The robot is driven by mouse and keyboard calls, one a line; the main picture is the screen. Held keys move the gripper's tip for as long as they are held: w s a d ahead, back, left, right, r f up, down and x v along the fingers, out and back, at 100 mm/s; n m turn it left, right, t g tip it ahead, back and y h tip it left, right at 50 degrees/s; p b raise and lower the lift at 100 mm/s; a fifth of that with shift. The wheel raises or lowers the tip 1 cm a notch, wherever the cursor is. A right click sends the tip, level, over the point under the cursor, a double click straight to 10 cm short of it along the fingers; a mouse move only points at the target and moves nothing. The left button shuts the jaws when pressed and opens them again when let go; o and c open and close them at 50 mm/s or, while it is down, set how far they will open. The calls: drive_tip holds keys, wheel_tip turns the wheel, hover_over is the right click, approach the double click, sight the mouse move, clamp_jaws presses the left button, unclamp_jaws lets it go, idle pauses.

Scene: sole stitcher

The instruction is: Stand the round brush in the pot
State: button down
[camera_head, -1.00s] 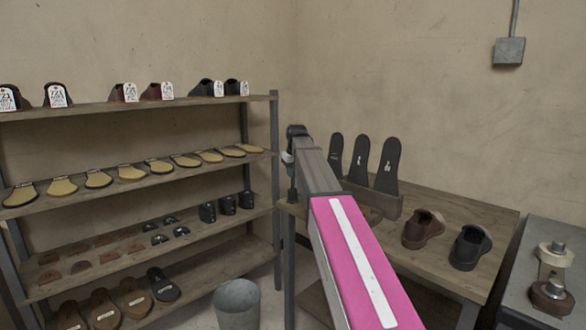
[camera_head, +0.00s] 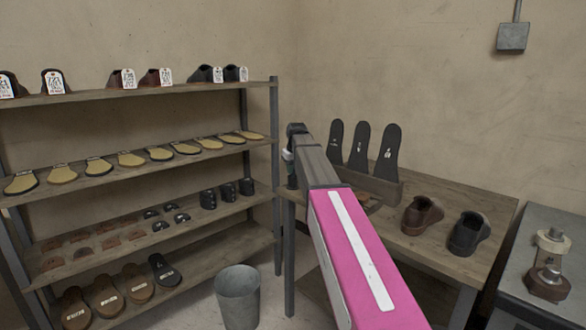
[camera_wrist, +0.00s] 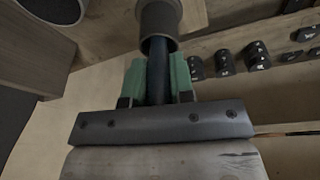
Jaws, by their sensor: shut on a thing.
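My gripper (camera_wrist: 157,83) has green fingers and is shut on the dark, upright handle of the round brush (camera_wrist: 158,75). In the wrist view a wider grey-brown cylinder with a dark rim shows at the far end of the handle. It looks like the brush head, but I cannot be sure. In the head view my gripper (camera_head: 291,168) is small and partly hidden by my arm, near the left edge of the workbench. I cannot make out a pot for certain. A grey bucket (camera_head: 238,296) stands on the floor below and left of my gripper.
Shelves (camera_head: 150,200) with soles, heels and shoes stand at left. The wooden workbench (camera_head: 478,193) at right bears black insoles (camera_head: 387,155) in a holder and two shoes (camera_head: 421,215). A grey machine table (camera_head: 560,240) stands at far right.

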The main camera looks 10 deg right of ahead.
idle(0.4)
drive_tip(key=c, duration=0.9)
unclamp_jaws()
drive_tip(key=v, duration=1)
drive_tip(key=shift+r, duration=0.35)
drive_tip(key=shift+s, duration=0.1)
wheel_tip(320, 180, up, 9)
idle(0.4)
